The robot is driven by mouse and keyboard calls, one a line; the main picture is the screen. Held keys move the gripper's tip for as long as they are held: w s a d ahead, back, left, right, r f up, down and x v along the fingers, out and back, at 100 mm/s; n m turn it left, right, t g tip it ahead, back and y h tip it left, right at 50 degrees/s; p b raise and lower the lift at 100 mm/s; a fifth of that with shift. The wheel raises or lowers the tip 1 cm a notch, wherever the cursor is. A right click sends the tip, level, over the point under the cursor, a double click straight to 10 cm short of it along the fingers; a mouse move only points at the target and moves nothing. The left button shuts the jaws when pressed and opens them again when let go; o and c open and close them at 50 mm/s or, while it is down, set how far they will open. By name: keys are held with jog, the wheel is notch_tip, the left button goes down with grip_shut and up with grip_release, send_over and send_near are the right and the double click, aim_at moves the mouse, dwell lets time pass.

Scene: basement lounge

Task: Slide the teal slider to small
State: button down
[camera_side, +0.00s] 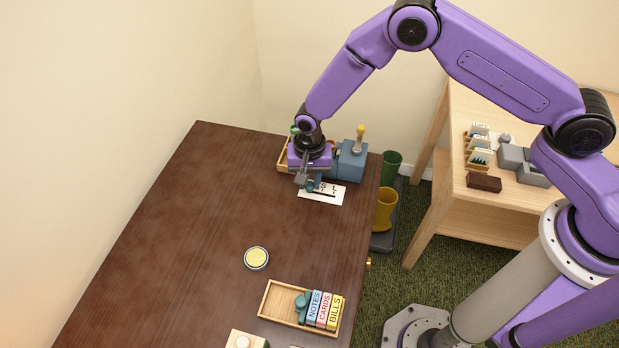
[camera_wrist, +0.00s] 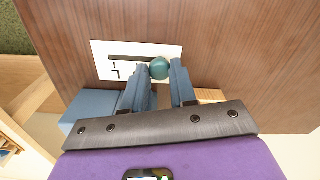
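A white slider panel (camera_side: 330,198) with a dark slot and small black marks lies near the table's far right edge; I cannot read the marks surely. It also shows in the wrist view (camera_wrist: 100,50). The teal slider (camera_wrist: 159,68) is a round knob at the right end of the visible slot there. In the side view my gripper (camera_side: 308,185) is low over the panel's left end and mostly hides the knob. In the wrist view my gripper's fingers (camera_wrist: 160,72) stand on both sides of the knob, with hardly any gap.
A blue-grey box with a yellow-topped lever (camera_side: 358,140) stands just behind the panel, by a wooden tray (camera_side: 283,167). A round yellow-topped tin (camera_side: 256,258) and a wooden tray (camera_side: 272,302) with labelled blocks are nearer. The table's left and middle are clear.

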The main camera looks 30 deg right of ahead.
aim_at(321, 194)
jog(key=shift+s+d, duration=1.05)
jog(key=shift+s, duration=0.05)
jog(key=c, duration=0.9)
grip_release()
notch_tip(321, 194, up, 18)
jog(key=shift+f, duration=0.25)
